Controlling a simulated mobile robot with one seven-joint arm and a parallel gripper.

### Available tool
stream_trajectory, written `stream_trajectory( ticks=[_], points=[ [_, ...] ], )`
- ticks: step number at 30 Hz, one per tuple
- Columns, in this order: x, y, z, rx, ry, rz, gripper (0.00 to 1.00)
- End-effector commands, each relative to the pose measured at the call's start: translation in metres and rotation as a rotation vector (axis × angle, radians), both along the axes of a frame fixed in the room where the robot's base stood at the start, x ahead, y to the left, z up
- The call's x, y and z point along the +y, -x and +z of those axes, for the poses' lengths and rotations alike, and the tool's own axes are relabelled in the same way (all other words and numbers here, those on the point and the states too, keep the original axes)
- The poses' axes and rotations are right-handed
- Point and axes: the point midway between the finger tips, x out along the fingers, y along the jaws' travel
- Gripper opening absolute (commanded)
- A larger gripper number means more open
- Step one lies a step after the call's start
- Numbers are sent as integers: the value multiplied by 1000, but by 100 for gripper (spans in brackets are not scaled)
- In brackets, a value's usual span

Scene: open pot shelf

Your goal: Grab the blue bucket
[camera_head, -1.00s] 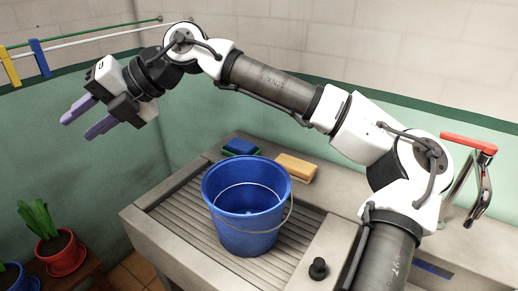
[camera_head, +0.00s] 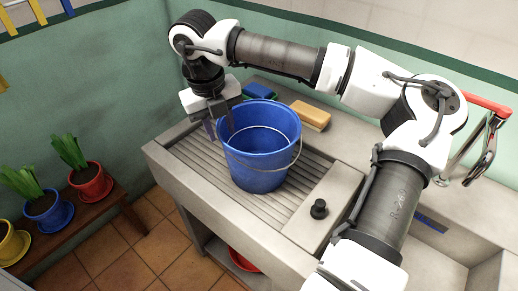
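The blue bucket (camera_head: 258,165) stands upright on the ribbed drainboard of the stone sink. Its thin wire handle (camera_head: 297,158) hangs over toward the right side. My gripper (camera_head: 219,131) points down at the bucket's left rim. Its two purple-grey fingers are apart, with nothing seen held between them. The left finger is outside the bucket, and the right finger overlaps the rim in the picture. I cannot tell whether the fingers straddle the rim or touch it.
A blue-green sponge (camera_head: 259,91) and a tan sponge (camera_head: 311,115) lie behind the bucket. A black knob (camera_head: 319,208) is at the front right, and a red-handled tap (camera_head: 487,106) at the right. Potted plants stand on a wooden shelf (camera_head: 131,211) at left.

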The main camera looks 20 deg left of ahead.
Motion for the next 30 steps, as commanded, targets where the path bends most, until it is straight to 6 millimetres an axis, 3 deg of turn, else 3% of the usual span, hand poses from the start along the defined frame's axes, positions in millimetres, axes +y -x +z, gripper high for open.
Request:
stream_trajectory(
  ticks=[8,17,25,30],
  points=[
    [-2,-1,-21,4,-1,0,31],
    [-5,-5,-61,2,-2,0,31],
    [-5,-6,-66,0,-1,0,31],
    [-5,-6,-65,0,-1,0,10]
  ],
)
